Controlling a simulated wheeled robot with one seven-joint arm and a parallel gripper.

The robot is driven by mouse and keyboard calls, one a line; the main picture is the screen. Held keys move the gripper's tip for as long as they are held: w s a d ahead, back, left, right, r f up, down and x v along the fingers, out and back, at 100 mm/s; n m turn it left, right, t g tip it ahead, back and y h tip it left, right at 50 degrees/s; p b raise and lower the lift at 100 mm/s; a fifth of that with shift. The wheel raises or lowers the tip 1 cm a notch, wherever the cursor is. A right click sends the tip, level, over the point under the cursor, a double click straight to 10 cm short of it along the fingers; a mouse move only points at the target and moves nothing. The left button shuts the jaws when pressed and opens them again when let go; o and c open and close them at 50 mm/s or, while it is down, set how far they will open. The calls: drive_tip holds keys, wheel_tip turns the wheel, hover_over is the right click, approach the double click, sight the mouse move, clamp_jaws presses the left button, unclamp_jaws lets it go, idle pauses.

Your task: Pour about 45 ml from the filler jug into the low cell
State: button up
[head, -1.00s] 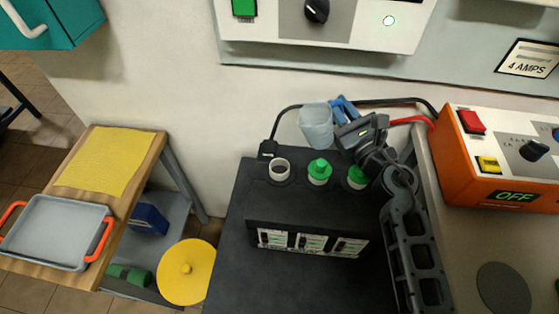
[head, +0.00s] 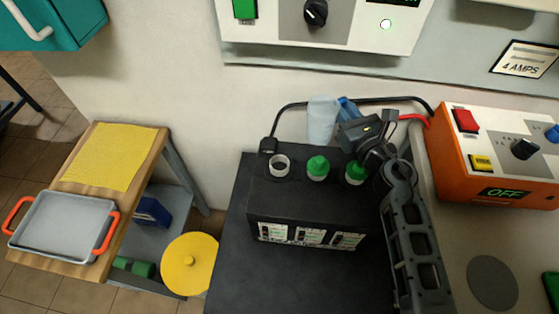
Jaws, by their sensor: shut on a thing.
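The filler jug (head: 321,122) is a pale blue translucent cup with a blue handle (head: 347,107). It is held behind the battery, over the middle capped cell, and looks close to upright. My gripper (head: 354,126) is shut on the jug at its handle side; its fingertips are partly hidden. The black battery (head: 310,212) has one open cell neck (head: 279,166) at the left with a white rim. A green cap (head: 317,167) and another green cap (head: 355,172) close the other two cells. Level windows (head: 310,236) show on its front. The liquid in the jug cannot be made out.
An orange charger (head: 490,150) reading OFF stands at the right, with red and black cables running to the battery area. A grey tray (head: 63,232) and yellow cloth (head: 110,157) lie on a wooden cart at the left. The dark bench front (head: 270,285) is clear.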

drive_tip(key=shift+r, duration=2.55)
clamp_jaws()
